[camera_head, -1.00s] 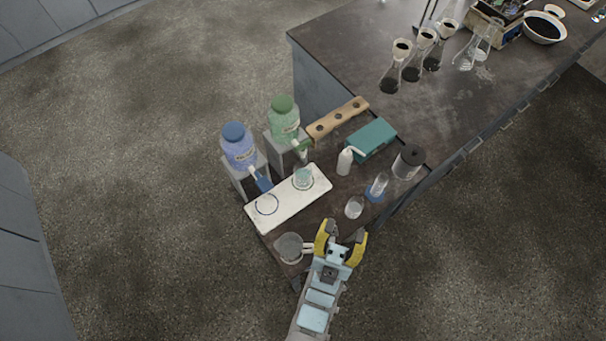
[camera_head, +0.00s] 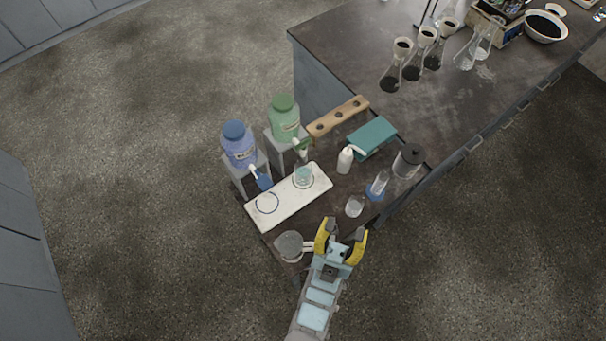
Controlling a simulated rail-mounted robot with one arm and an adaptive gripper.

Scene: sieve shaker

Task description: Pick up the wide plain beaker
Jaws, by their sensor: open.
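A small clear beaker (camera_head: 355,206) stands on the dark bench, just beyond my gripper's fingertips; it looks empty and is likely the wide plain one. Another glass vessel (camera_head: 303,176) with teal-tinted contents stands on the white board. My gripper (camera_head: 345,229) has yellow fingers that are spread apart with nothing between them. It points toward the clear beaker and is apart from it in the picture. Its height above the bench is hard to tell.
A grey round vessel with a handle (camera_head: 289,246) sits close left of my gripper. A blue-based cylinder (camera_head: 377,186), a dark-lidded jar (camera_head: 408,161), a white bottle (camera_head: 345,160) and a teal box (camera_head: 372,138) stand beyond. The white board (camera_head: 285,208) lies left.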

